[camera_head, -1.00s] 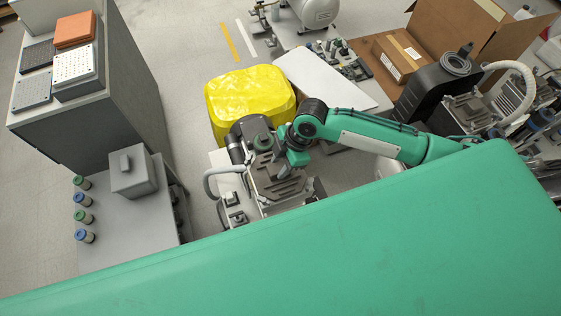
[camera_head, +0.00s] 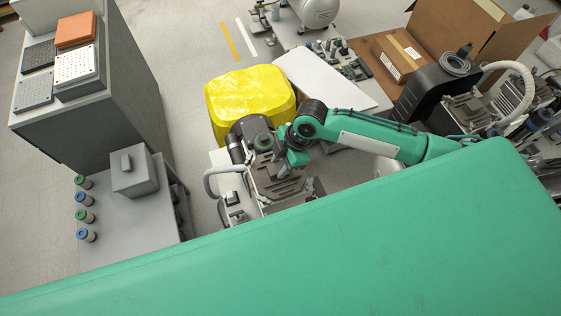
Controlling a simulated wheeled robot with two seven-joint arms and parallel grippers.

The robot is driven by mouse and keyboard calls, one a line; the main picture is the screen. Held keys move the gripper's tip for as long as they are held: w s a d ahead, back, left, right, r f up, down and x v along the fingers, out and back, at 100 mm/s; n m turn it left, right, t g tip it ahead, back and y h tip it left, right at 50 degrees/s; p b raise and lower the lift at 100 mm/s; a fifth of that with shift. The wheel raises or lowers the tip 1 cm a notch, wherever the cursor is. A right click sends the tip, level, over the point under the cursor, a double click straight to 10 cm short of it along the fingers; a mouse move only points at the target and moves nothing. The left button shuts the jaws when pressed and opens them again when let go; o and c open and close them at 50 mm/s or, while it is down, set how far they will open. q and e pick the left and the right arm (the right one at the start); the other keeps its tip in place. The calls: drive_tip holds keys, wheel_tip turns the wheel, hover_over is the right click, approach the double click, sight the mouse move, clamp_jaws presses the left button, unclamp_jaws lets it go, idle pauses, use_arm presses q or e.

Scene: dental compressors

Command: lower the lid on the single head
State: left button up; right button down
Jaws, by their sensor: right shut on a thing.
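The single head unit (camera_head: 282,187), a grey ribbed machine with a dark cylinder and a pale hose, stands at the middle of the head view. My right gripper (camera_head: 276,154) reaches over it from the right and is shut on a small dark part at its upper side, apparently the lid. The fingers and wrist hide most of that part, so the lid's exact tilt cannot be told. My left gripper is not in view.
A yellow covered object (camera_head: 250,97) stands right behind the unit. A grey bench (camera_head: 125,215) with a grey box (camera_head: 134,172) and several small jars is at left. An open cardboard box (camera_head: 455,40) and a black housing (camera_head: 437,85) are at right. My green body fills the foreground.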

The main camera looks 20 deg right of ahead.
drive_tip(key=shift+f+p, duration=0.25)
drive_tip(key=shift+p, duration=0.3)
idle(0.9)
drive_tip(key=shift+c, duration=1.9)
unclamp_jaws()
drive_tip(key=shift+r, duration=0.1)
wheel_tip(320, 180, up, 7)
drive_tip(key=p, duration=0.7)
